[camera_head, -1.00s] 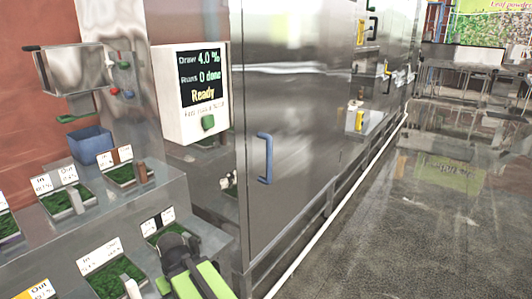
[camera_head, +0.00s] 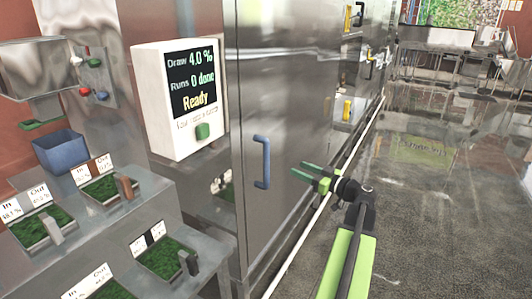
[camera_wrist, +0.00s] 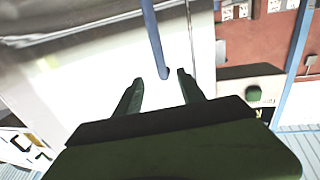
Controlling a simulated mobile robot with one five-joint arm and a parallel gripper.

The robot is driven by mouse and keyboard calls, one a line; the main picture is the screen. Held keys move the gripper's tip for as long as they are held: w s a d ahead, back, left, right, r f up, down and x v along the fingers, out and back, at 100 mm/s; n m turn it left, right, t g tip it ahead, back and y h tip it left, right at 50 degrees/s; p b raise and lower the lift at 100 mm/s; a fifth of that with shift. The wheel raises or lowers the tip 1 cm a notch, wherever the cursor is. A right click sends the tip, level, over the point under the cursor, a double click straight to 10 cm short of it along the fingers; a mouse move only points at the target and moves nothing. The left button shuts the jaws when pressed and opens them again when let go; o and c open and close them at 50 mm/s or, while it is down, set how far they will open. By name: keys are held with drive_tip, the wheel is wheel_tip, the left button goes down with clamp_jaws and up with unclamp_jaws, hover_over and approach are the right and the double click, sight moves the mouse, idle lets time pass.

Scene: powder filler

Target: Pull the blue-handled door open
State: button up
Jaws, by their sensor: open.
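The metal door (camera_head: 285,100) is a tall, shiny cabinet front and looks shut. Its blue handle (camera_head: 263,162) is a vertical bar near the door's left edge. My gripper (camera_head: 302,170) is to the right of the handle in the head view, with its green fingers pointing left towards it. The fingers are open and empty. In the wrist view the blue handle (camera_wrist: 153,35) runs down from the top edge and ends just beyond the gap between the open fingertips (camera_wrist: 160,80). The handle looks apart from the fingers.
A white display box (camera_head: 178,100) reading "Ready" is mounted left of the door. Stepped metal shelves at lower left carry green-filled trays (camera_head: 165,258) and a blue bin (camera_head: 60,151). More doors with yellow and black handles line the cabinet further back. The floor (camera_head: 440,220) at right is clear.

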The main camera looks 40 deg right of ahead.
sight(269, 156)
drive_tip(key=w, duration=1.1)
drive_tip(key=w+a, duration=0.1)
drive_tip(key=w, duration=0.5)
clamp_jaws()
idle(0.8)
